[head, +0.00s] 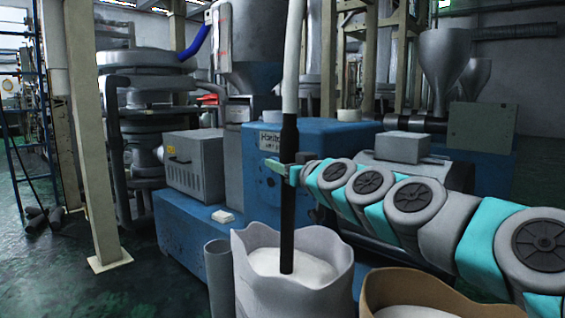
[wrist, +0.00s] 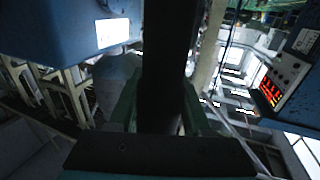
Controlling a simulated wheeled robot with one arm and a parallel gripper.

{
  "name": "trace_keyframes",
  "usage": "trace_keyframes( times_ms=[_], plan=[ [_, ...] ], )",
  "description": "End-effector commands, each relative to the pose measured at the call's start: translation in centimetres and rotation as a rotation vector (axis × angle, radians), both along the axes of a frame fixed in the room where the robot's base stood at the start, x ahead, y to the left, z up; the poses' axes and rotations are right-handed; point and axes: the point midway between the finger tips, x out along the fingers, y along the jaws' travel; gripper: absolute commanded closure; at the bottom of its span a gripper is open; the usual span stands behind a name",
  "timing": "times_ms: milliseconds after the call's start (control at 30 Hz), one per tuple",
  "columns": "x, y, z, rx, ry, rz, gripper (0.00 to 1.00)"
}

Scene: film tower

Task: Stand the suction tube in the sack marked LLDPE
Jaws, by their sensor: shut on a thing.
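The suction tube (head: 287,215) is a black upright pipe with a pale hose (head: 294,60) rising from its top. My gripper (head: 284,168) is shut around its upper part. The tube fills the middle of the wrist view (wrist: 164,65), with my gripper's green fingers (wrist: 160,112) on either side. The tube's lower end shows against white material inside a white open sack (head: 250,268). I cannot tell whether it touches or enters the material. A brown open sack (head: 372,292) with pale contents stands to the right, partly cut off. No LLDPE marking is readable on either sack.
A grey pipe (head: 219,280) stands upright just left of the white sack. Blue machinery (head: 190,240) stands close behind the sacks. A beige post (head: 90,140) rises at left. The green floor (head: 150,285) at front left is clear.

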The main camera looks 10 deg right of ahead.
Motion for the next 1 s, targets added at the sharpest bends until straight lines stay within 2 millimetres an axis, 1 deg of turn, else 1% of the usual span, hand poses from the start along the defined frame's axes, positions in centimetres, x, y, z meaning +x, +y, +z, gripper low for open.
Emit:
trace_keyframes(
  times_ms=[100, 133, 433, 667, 767, 867, 1000],
  plan=[
    [0.0, 0.0, 0.1, 0.001, -0.002, -0.001, 1.00],
    [0.0, 0.0, 0.1, 0.000, -0.001, -0.001, 0.50],
    [0.0, 0.0, 0.0, 0.000, 0.000, 0.000, 0.16],
    [0.0, 0.0, 0.0, 0.000, 0.001, 0.001, 0.16],
    [-0.4, -0.1, 0.0, 0.000, 0.000, 0.000, 0.16],
    [-1.3, -0.4, 0.1, 0.000, 0.000, 0.000, 0.16],
    [-3.3, -1.2, 0.0, 0.000, 0.001, -0.002, 0.16]
  ],
)
